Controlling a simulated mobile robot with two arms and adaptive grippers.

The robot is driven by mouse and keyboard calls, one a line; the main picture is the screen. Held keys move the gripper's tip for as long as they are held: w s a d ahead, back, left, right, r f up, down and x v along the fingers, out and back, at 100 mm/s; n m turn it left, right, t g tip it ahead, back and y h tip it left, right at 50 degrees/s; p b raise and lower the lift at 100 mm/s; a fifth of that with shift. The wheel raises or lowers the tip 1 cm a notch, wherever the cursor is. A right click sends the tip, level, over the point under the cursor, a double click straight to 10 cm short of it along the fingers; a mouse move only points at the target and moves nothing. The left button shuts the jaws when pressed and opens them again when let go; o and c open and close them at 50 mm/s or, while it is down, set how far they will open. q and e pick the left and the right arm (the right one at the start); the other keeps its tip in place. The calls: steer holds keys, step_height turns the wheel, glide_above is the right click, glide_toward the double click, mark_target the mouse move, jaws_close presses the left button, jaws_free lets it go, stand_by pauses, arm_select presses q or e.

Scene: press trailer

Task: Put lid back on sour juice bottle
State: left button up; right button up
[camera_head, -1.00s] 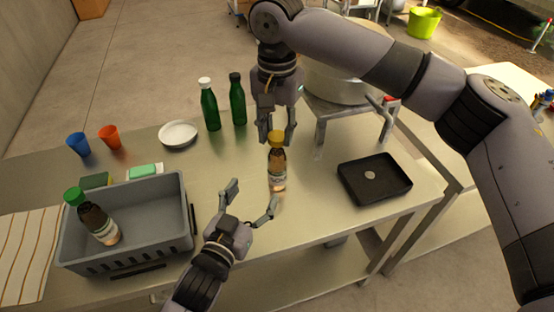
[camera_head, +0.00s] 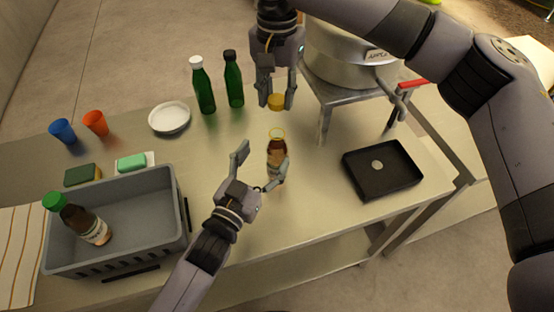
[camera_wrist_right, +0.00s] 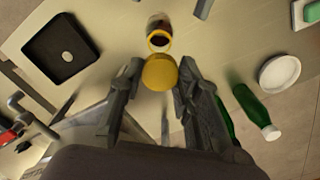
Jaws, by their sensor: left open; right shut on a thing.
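A brown bottle (camera_head: 277,158) with a pale label stands upright and uncapped on the metal table, a yellow ring (camera_head: 277,133) at its mouth. Its open mouth and ring (camera_wrist_right: 159,40) also show in the right wrist view. My right gripper (camera_head: 276,98) is shut on a yellow lid (camera_head: 276,102), held above the bottle and apart from it. The lid (camera_wrist_right: 160,72) sits between the fingertips (camera_wrist_right: 157,75) in the wrist view. My left gripper (camera_head: 260,170) is open low beside the bottle, one finger left of it and one in front; contact is unclear.
A grey crate (camera_head: 160,225) at left holds a green-capped brown bottle (camera_head: 82,218). Two green bottles (camera_head: 203,88) and a white plate (camera_head: 170,118) stand behind. A black tray (camera_head: 383,170) lies right, near a large pot (camera_head: 340,55) on a stand.

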arm_select(q)
steer(key=f, duration=0.6)
steer(key=shift+s+f, duration=0.25)
steer(key=shift+f, duration=0.1)
arm_select(e)
steer(key=shift+s+r, duration=0.15)
steer(key=shift+s, duration=0.1)
arm_select(q)
steer(key=x, duration=0.7)
steer(key=shift+r, duration=0.1)
arm_select(e)
steer(key=shift+w, duration=0.2)
arm_select(q)
steer(key=shift+w+d+r, duration=0.1)
steer(key=shift+w+d, duration=0.05)
steer(key=shift+w, duration=0.15)
arm_select(e)
steer(key=shift+s, duration=0.15)
arm_select(q)
steer(key=shift+c, duration=0.5)
jaws_close()
arm_select(e)
glide_above(277, 128)
steer(key=shift+f, duration=2.55)
